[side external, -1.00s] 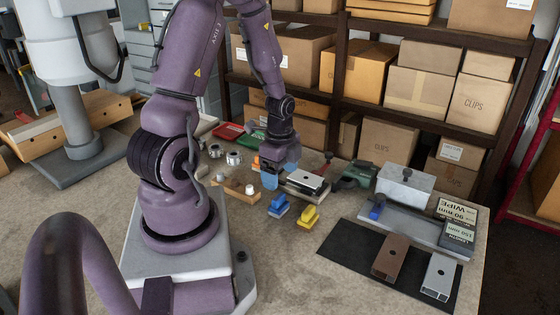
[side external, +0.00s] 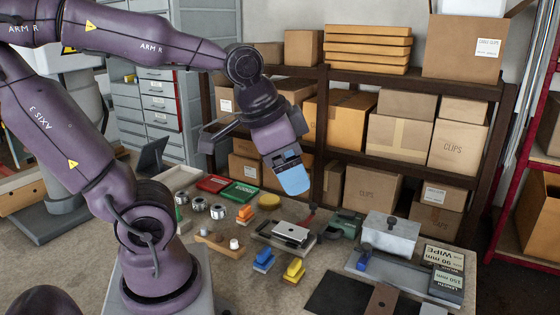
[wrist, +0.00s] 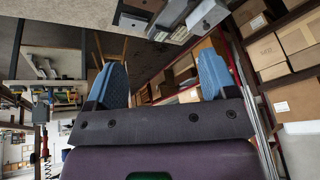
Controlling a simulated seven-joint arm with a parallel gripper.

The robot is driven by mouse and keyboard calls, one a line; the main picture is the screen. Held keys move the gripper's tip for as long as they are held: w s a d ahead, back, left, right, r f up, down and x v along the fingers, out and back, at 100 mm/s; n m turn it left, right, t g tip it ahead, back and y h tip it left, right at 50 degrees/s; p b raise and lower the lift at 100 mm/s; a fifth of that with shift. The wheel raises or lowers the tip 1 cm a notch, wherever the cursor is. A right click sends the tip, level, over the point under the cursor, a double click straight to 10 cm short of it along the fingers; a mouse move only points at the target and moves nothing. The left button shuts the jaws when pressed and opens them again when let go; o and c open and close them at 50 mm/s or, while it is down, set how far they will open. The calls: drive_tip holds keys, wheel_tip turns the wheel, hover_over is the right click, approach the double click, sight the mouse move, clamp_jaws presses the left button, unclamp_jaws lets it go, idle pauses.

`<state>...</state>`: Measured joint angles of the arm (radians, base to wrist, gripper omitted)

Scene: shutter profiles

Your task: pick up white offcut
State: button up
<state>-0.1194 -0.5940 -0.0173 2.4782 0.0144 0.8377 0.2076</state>
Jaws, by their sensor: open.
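A short pale grey-white hollow profile (side external: 433,310), the closest match to the white offcut, lies at the bottom right in the side view, mostly cut off by the picture edge. A brown profile (side external: 379,302) lies left of it on a black mat (side external: 335,292). My gripper (side external: 292,187) hangs high above the back of the bench, well up and left of the pale profile. In the wrist view my gripper (wrist: 162,62) has its blue fingers wide apart with nothing between them. I cannot surely pick out the offcut in the wrist view.
A fixture (side external: 284,236) with a light plate, a blue block (side external: 263,260) and a yellow block (side external: 293,270) stand mid-bench. Shelves with cartons (side external: 399,138) rise behind the bench.

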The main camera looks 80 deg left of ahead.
drive_tip(key=shift+s+d+r+n+t+h, duration=0.4)
drive_tip(key=shift+s+d+r+n, duration=0.1)
drive_tip(key=shift+s+d+r, duration=0.5)
drive_tip(key=shift+c, duration=0.6)
drive_tip(key=shift+d, duration=0.25)
drive_tip(key=shift+c, duration=0.8)
drive_tip(key=n+g, duration=0.6)
drive_tip(key=n, duration=2.1)
hover_over(284, 227)
wheel_tip(284, 227, down, 20)
wheel_tip(284, 227, down, 13)
drive_tip(key=shift+s+d+f, duration=0.1)
drive_tip(key=shift+f, duration=0.05)
